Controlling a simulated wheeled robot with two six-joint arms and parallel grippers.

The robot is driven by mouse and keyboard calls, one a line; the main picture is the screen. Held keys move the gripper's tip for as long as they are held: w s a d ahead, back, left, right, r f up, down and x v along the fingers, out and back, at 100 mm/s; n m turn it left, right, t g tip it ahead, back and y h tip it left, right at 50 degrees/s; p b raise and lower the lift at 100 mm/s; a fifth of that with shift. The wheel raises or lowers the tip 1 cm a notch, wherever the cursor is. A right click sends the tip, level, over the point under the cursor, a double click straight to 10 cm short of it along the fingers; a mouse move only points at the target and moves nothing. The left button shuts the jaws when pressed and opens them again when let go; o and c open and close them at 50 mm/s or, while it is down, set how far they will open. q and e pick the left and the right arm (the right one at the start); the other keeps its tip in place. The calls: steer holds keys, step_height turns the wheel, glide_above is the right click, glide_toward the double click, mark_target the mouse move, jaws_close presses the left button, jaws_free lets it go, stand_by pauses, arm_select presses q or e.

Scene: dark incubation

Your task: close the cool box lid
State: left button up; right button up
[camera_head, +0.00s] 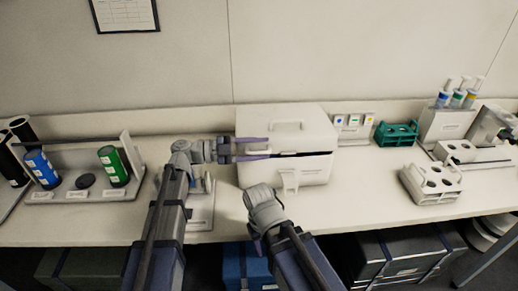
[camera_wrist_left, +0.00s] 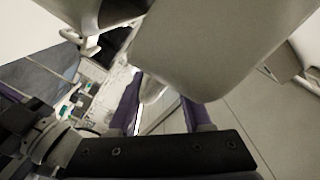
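The white cool box (camera_head: 315,172) stands at the middle of the bench against the back wall. Its lid (camera_head: 310,138) is down low over the body, but a dark gap shows along the front edge, so it looks slightly ajar. My left gripper (camera_head: 254,148) is at the lid's left front side, its two purple fingers spread apart, one above the other. In the left wrist view the fingers (camera_wrist_left: 160,108) are also apart, close to a large pale surface. Contact with the lid cannot be told.
A rack with a blue bottle (camera_head: 42,168) and a green bottle (camera_head: 112,165) stands at the left. A teal rack (camera_head: 396,133) and a white holed rack (camera_head: 430,184) stand at the right. The bench is clear between the box and the white rack.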

arm_select(q)
steer(key=a, duration=0.8)
stand_by(0.4)
